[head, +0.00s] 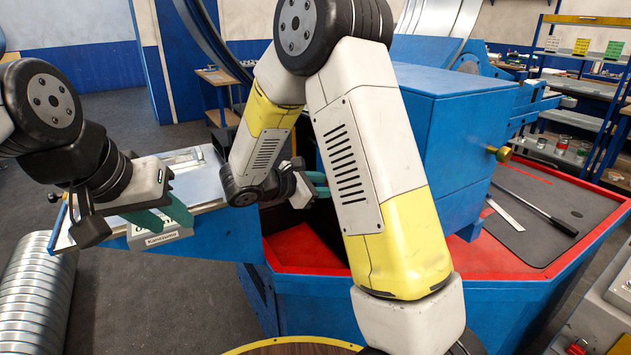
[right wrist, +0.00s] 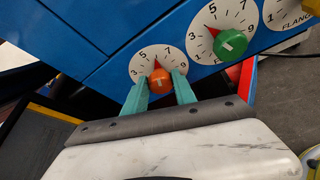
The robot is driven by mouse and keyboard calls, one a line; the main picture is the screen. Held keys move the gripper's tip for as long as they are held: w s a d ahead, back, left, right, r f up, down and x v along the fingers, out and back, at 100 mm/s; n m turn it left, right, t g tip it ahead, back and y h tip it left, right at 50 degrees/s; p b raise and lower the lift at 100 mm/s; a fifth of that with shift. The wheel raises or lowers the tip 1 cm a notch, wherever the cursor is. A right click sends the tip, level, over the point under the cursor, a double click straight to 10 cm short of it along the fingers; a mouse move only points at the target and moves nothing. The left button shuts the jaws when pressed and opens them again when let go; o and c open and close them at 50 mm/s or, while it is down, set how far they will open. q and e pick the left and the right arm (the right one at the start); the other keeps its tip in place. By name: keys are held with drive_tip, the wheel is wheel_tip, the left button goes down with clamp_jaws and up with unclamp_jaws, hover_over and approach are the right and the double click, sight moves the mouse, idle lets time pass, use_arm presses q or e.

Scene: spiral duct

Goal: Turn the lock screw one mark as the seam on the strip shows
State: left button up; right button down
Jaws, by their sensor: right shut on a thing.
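In the right wrist view my right gripper (right wrist: 159,91) has its teal fingers on either side of an orange knob (right wrist: 159,79), shut on it. The knob sits on a white dial (right wrist: 140,68) with odd numbers, on a blue panel; its red pointer stands up between 5 and 7. In the head view this gripper (head: 318,183) is low by the blue machine, partly behind my arm. I cannot make out the strip's seam.
A green knob (right wrist: 230,43) on a second dial is close to the right of the orange one; a third dial (right wrist: 284,12) is beyond. The blue machine (head: 450,130) has a red-edged tray. Ribbed metal duct (head: 30,300) lies at lower left.

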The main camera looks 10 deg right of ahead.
drive_tip(key=shift+m+t, duration=0.3)
drive_tip(key=c, duration=1)
unclamp_jaws()
drive_tip(key=shift+c, duration=0.2)
drive_tip(key=v, duration=0.7)
drive_tip(key=shift+s+a, duration=0.2)
drive_tip(key=shift+a, duration=0.15)
drive_tip(key=shift+r, duration=0.1)
